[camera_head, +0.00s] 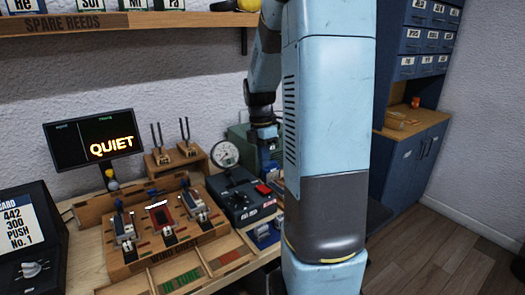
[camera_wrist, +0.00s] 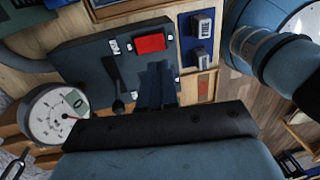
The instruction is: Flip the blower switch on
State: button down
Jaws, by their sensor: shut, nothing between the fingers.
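The dark blower box (camera_head: 236,203) stands on the bench, with a red switch (camera_head: 263,190) on its top. In the wrist view the box (camera_wrist: 85,68) shows the red switch (camera_wrist: 150,43) near its far edge and a black lever (camera_wrist: 118,82) beside it. I cannot tell which way the switch is set. My gripper (camera_wrist: 155,85) is shut and empty, with its fingers over the box, nearer to me than the red switch and apart from it in the picture.
A round gauge (camera_head: 225,154) stands at the box's back and shows in the wrist view too (camera_wrist: 55,115). A wooden reed bench (camera_head: 165,240) is to its left, below a screen (camera_head: 93,140) reading QUIET. A blue cabinet (camera_head: 410,165) stands right, past open floor.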

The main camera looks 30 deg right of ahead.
aim_at(266, 190)
jog(key=f, duration=0.5)
jog(key=s+f, duration=0.1)
jog(key=f, duration=0.2)
jog(key=shift+f, duration=0.15)
jog(key=shift+s+f, duration=0.1)
jog(key=shift+f, duration=0.1)
jog(key=shift+w+r, duration=0.3)
jog(key=shift+w, duration=0.5)
notch_tip(266, 190, up, 14)
jog(key=s, duration=0.1)
jog(key=shift+s, duration=0.35)
dwell(0.3)
jog(key=shift+f, duration=0.1)
dwell(0.3)
